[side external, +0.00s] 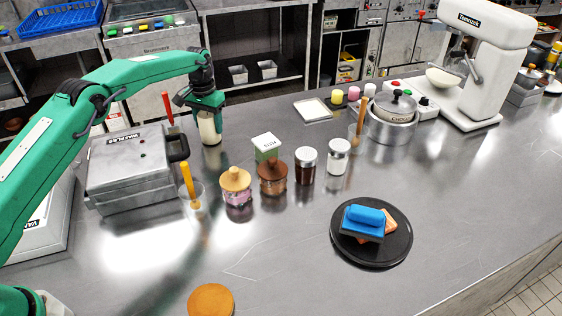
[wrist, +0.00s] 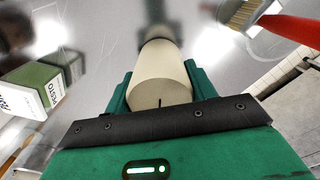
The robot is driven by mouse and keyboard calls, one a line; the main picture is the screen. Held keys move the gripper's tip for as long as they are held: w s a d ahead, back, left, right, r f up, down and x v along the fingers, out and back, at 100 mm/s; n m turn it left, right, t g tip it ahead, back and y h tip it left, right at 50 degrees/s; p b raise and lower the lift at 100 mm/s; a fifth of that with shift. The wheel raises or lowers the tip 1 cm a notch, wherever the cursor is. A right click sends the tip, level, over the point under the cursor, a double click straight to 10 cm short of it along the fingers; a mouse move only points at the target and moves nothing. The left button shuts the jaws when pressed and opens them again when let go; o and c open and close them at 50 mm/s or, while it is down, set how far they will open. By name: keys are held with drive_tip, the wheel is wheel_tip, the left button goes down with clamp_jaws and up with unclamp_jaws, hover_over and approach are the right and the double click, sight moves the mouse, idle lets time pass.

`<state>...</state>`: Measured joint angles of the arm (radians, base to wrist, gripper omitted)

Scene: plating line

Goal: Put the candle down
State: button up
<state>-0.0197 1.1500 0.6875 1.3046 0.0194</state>
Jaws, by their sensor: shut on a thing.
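The candle is a cream cylinder (side external: 209,128) with a dark wick, upright at the back left of the steel counter, right of the waffle iron. My gripper (side external: 207,110) comes down from above and is shut on its upper part. In the wrist view, the candle (wrist: 160,78) sits between the green fingers of my gripper (wrist: 160,85), wick end towards the camera. Its lower end is at or very near the counter; I cannot tell whether it touches.
The waffle iron (side external: 125,172) and a red-handled brush (side external: 168,108) are close on the left. A green-and-white pesto box (side external: 266,148) stands in front right, with several jars (side external: 305,166) around it. Bare counter (side external: 265,115) lies right of the candle.

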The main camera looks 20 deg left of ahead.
drive_tip(key=shift+f, duration=0.15)
drive_tip(key=o, duration=1.2)
drive_tip(key=shift+o, duration=0.2)
drive_tip(key=shift+r, duration=6.15)
